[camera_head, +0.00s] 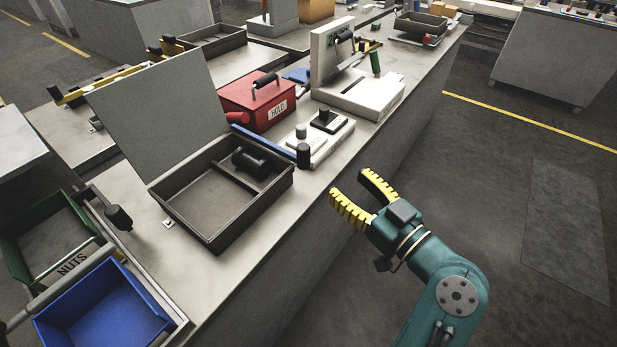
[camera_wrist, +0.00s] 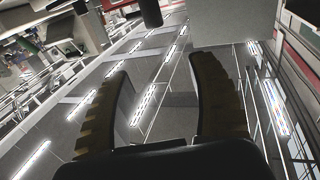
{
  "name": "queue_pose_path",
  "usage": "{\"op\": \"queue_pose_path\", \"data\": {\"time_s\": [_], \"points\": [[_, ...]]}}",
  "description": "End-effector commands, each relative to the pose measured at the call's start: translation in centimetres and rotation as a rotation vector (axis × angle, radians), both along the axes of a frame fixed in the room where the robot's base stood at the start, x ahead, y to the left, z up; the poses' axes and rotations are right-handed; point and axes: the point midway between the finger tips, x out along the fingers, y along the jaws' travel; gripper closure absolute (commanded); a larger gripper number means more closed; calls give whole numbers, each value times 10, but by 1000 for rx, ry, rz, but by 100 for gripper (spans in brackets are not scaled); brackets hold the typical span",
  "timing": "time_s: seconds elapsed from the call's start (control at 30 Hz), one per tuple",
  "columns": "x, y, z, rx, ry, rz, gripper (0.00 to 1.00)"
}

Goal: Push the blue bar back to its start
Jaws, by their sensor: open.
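The blue bar (camera_head: 262,141) is a thin straight bar on the bench, running between the red box and the grey base with the knobs. A black upright knob (camera_head: 303,155) stands at its near right end. My gripper (camera_head: 347,191) has yellow ribbed fingers, spread open and empty. It is off the bench's right edge, to the right of and lower in the picture than the black knob, apart from it. In the wrist view, the open fingers (camera_wrist: 160,88) frame mostly ceiling and lights; a dark cylinder shows at the top, and I cannot tell what it is.
A red box marked HOLD (camera_head: 256,103) stands behind the bar. A dark open tray (camera_head: 213,241) with a raised lid lies to the left, holding a black dumbbell-shaped piece (camera_head: 250,162). A white stand (camera_head: 362,93) is farther back. The floor right of the bench is clear.

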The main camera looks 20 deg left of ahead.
Motion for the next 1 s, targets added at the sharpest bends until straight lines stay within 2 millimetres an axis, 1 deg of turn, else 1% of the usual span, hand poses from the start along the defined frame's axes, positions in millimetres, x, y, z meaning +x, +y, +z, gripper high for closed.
{"op": "queue_pose_path", "data": {"time_s": [0.03,0.17,0.27,0.37,0.7,0.8,0.9,1.0], "points": [[0,-3,-17,0,-2,-5,41],[2,-3,-17,0,-2,-9,41],[8,7,-16,-1,-1,-7,41],[19,25,-17,-1,-1,-5,41],[64,94,-18,-1,-1,-6,41],[76,111,-17,-2,-1,-7,41],[85,123,-17,-1,1,-8,41],[89,130,-16,0,0,-10,41]]}}
